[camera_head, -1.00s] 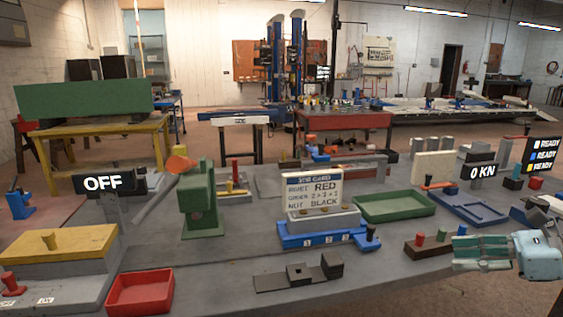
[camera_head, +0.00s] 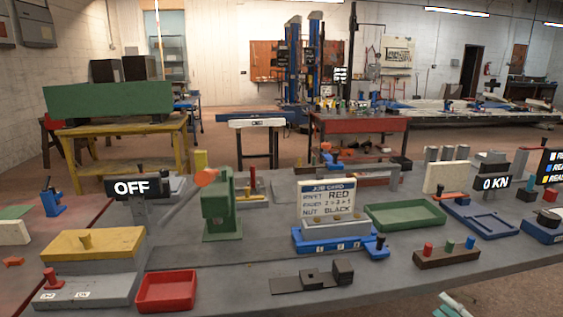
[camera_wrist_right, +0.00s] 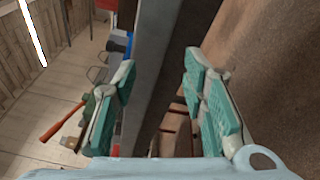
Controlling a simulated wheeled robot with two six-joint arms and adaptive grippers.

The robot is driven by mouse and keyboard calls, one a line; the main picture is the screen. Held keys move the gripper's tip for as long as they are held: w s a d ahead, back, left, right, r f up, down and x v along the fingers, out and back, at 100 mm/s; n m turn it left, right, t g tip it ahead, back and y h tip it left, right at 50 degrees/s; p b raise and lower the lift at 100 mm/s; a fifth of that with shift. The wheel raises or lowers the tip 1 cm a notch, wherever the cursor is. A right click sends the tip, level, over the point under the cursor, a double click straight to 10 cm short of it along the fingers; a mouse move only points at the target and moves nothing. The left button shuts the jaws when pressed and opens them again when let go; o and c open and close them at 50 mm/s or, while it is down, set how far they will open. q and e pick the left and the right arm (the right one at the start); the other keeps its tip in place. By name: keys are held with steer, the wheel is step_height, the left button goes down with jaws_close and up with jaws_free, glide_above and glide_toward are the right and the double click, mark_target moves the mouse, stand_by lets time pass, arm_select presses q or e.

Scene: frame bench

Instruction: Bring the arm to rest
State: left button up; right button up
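My right gripper (camera_wrist_right: 160,100) is open in the right wrist view, with its two teal-padded fingers wide apart and nothing between them. In the head view only a small teal and white part of my right gripper (camera_head: 455,306) shows at the bottom right edge, off the front of the grey bench (camera_head: 225,284). In the right wrist view the bench edge (camera_wrist_right: 150,75) runs behind the gap between the fingers. My left gripper is in neither view.
On the bench stand a red tray (camera_head: 166,291), a green press (camera_head: 221,207), a job card sign (camera_head: 327,199), a blue fixture (camera_head: 340,246), a green tray (camera_head: 405,216) and a block with coloured pegs (camera_head: 446,253). The floor in front of the bench's right side is clear.

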steer(key=s+f+m+g+h+p, duration=0.1)
steer(key=s+f+m+g+h, duration=0.15)
steer(key=s+f+m, duration=0.45)
steer(key=s+f+m+g+h+p, duration=0.1)
steer(key=s+f+m+h, duration=0.25)
steer(key=f, duration=0.65)
steer(key=s+f+m+g+h+p, duration=0.1)
steer(key=s+f+m+g+h, duration=0.1)
steer(key=s+f+m, duration=0.5)
steer(key=s+a+f+m+g+p, duration=0.1)
steer(key=s+a+f+m+g, duration=0.1)
steer(key=s, duration=0.8)
steer(key=s+a+f+m+g, duration=0.3)
steer(key=s+a+f, duration=0.4)
steer(key=s, duration=0.3)
steer(key=s+a+f+m+g+p, duration=0.1)
steer(key=s+a+f+g, duration=0.3)
steer(key=s, duration=0.7)
step_height(320, 180, down, 2)
steer(key=shift+a+f+m+g+p, duration=0.2)
steer(key=shift+a+m+g+p, duration=0.15)
steer(key=shift+m+g, duration=0.35)
